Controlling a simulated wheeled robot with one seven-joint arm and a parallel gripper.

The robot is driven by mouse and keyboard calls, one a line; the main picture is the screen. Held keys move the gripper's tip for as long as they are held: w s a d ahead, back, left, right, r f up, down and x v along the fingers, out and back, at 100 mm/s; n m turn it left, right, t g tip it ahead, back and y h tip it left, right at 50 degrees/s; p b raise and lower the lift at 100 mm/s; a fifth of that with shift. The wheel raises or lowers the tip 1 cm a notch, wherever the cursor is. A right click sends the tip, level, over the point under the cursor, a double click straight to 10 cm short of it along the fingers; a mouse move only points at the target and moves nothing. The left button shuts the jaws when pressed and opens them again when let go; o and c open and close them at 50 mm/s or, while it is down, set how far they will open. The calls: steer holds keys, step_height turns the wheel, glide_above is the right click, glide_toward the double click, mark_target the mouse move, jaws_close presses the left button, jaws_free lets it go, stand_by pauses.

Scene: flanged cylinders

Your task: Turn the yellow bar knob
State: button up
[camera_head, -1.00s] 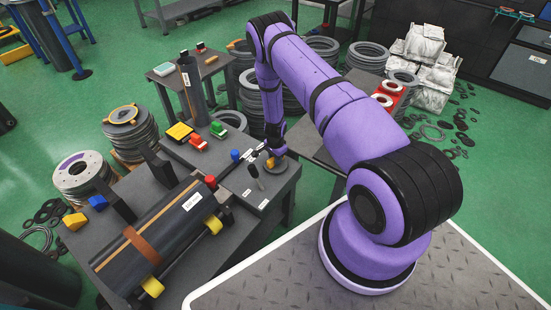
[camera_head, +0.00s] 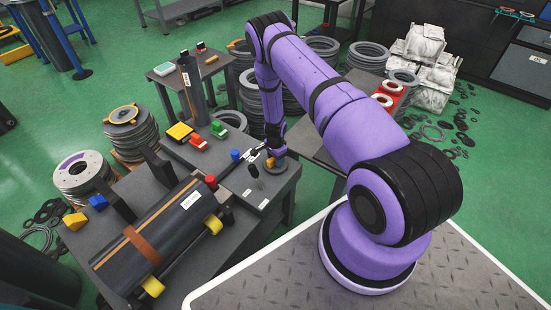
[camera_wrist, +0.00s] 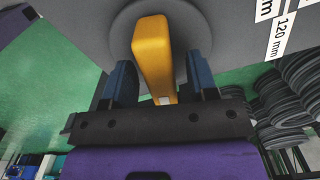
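The yellow bar knob (camera_wrist: 153,52) stands up from a round grey disc (camera_wrist: 120,20) on a grey panel in the wrist view. My gripper (camera_wrist: 160,78) is around the bar, with one blue finger on each side. Gaps show between fingers and bar; the left one looks smaller. The fingers reach over only part of the bar's length. In the head view, my gripper (camera_head: 274,150) points down at the knob (camera_head: 270,162) at the bench's right end, and my arm hides part of the knob.
A black lever (camera_head: 254,171) and a blue button (camera_head: 235,155) are left of the knob. A dark cylinder (camera_head: 165,225) lies on the bench (camera_head: 225,240) further left. Stacked grey rings (camera_head: 275,110) stand behind my arm. Labels are on the panel.

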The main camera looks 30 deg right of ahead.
step_height(320, 180, up, 11)
stand_by(0.7)
steer(key=shift+f, duration=0.15)
steer(key=w+a+r+n+t+y, duration=0.1)
steer(key=a+r+n, duration=0.15)
steer(key=r, duration=0.85)
steer(key=w+a+r+n, duration=0.1)
steer(key=w+a+r, duration=0.15)
steer(key=r, duration=0.85)
steer(key=s+a+r+n+t, duration=0.1)
steer(key=s+a+r+n, duration=0.15)
steer(key=r, duration=0.65)
steer(key=s+a+r+n+t, duration=0.1)
steer(key=s+a+r+n, duration=0.2)
steer(key=r, duration=0.7)
steer(key=s+a+r+n, duration=0.3)
steer(key=s+a+r, duration=0.1)
steer(key=s+r, duration=1.05)
steer(key=s+r+n+t, duration=0.1)
steer(key=s+r+n, duration=0.1)
steer(key=s, duration=0.7)
steer(key=s+r+n+t+h, duration=0.1)
steer(key=s+n, duration=0.2)
steer(key=s, duration=0.6)
steer(key=shift+s+a+r, duration=0.3)
steer(key=shift+r, duration=0.05)
